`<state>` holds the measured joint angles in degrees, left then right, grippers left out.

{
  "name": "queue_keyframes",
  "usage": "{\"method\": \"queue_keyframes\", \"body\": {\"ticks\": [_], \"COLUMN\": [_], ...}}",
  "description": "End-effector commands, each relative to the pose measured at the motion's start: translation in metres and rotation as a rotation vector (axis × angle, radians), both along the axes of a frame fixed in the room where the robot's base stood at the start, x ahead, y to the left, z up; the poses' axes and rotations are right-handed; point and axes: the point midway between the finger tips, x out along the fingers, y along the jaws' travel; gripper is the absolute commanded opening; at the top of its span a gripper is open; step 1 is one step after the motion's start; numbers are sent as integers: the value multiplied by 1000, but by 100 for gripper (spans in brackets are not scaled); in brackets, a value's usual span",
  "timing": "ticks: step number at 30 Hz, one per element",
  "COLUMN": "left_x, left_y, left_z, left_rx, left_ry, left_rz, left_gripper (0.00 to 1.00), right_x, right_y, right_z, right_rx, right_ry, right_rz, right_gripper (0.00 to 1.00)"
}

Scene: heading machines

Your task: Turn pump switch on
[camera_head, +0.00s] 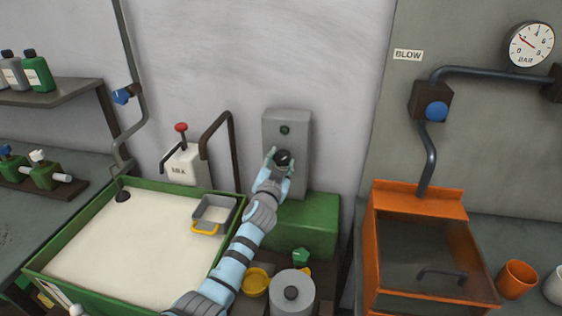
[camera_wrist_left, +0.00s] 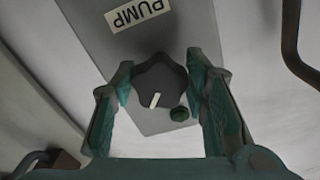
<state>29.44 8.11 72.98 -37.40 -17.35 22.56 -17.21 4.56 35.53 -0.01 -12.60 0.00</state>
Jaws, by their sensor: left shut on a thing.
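The pump switch is a black lobed knob (camera_head: 284,157) on a grey upright box (camera_head: 273,130) at the back middle. In the left wrist view the knob (camera_wrist_left: 160,76) has a white pointer mark facing the lower part of the picture, slightly left. A PUMP label (camera_wrist_left: 139,14) shows upside down there. A dark green round lamp or button (camera_wrist_left: 179,113) sits beside the knob. My left gripper (camera_head: 279,160) reaches the box, and its fingers (camera_wrist_left: 160,84) stand on both sides of the knob, shut on it. My right gripper is in neither view.
The box stands by a green block (camera_head: 318,222). Left is a green-rimmed tank (camera_head: 50,243) with a grey tray (camera_head: 213,213) and a red-knobbed white container (camera_head: 185,165). Right are an orange cabinet (camera_head: 415,200), a blue-knobbed valve (camera_head: 436,112) and a gauge (camera_head: 530,45).

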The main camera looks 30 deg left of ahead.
Motion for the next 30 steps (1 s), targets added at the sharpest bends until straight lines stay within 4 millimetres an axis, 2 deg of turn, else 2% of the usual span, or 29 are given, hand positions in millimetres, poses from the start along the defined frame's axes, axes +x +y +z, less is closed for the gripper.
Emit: {"method": "queue_keyframes", "body": {"ticks": [18, 30], "left_x": [-1, -1], "left_y": [2, 3], "left_z": [2, 2], "left_rx": [552, 782], "left_ry": [146, 205], "left_rz": [-1, -1], "left_gripper": [13, 13], "right_x": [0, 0], "right_y": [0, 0], "right_z": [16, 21], "right_rx": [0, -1], "right_ry": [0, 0], "right_rz": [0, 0], "right_gripper": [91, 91]}}
